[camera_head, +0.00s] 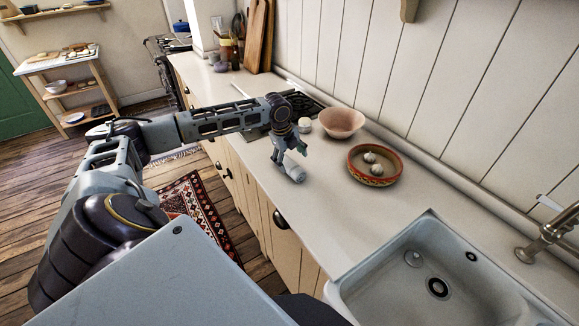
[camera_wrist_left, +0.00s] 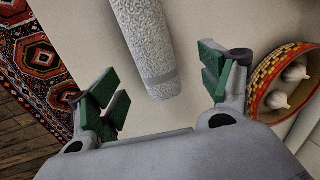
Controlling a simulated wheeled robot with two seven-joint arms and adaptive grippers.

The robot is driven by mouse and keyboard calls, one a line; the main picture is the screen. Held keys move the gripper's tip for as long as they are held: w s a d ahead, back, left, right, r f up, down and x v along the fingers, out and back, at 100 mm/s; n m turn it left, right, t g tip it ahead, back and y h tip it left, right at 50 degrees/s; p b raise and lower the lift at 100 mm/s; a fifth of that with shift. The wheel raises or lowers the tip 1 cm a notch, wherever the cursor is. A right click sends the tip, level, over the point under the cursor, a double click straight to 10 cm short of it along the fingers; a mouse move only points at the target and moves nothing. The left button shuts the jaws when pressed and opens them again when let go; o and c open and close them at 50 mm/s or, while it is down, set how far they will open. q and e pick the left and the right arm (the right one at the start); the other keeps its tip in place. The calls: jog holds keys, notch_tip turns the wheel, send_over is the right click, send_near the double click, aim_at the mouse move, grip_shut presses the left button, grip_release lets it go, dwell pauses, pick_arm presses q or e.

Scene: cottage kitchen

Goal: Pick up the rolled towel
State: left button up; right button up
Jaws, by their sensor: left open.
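The rolled towel (camera_head: 294,170) is a light grey roll lying on the white counter near its front edge. In the left wrist view the towel (camera_wrist_left: 147,45) shows its textured surface, reaching from the top edge to between and ahead of the fingertips. My left gripper (camera_head: 287,152) is right at the towel in the head view, pointing down. In the wrist view the left gripper (camera_wrist_left: 160,83) has its green-padded fingers spread wide, with a gap on each side of the towel. The towel's far end is cut off in that view. My right gripper is not seen.
A patterned red bowl (camera_head: 375,178) with garlic bulbs stands right of the towel, near the right finger in the wrist view. A pink bowl (camera_head: 342,123) is behind it. The sink (camera_head: 370,278) is nearer, at the right. The counter (camera_head: 335,212) between sink and towel is clear.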

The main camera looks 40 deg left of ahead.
aim_at(291, 164)
pick_arm(q)
jog(key=shift+p+x, duration=0.3)
jog(key=shift+x, duration=2.05)
jog(key=shift+s+a, duration=0.1)
jog(key=shift+s, duration=0.1)
jog(key=shift+c, duration=0.4)
jog(key=c, duration=1)
jog(key=shift+c, duration=0.2)
jog(key=shift+r+b, duration=0.4)
jog(key=shift+r, duration=4.6)
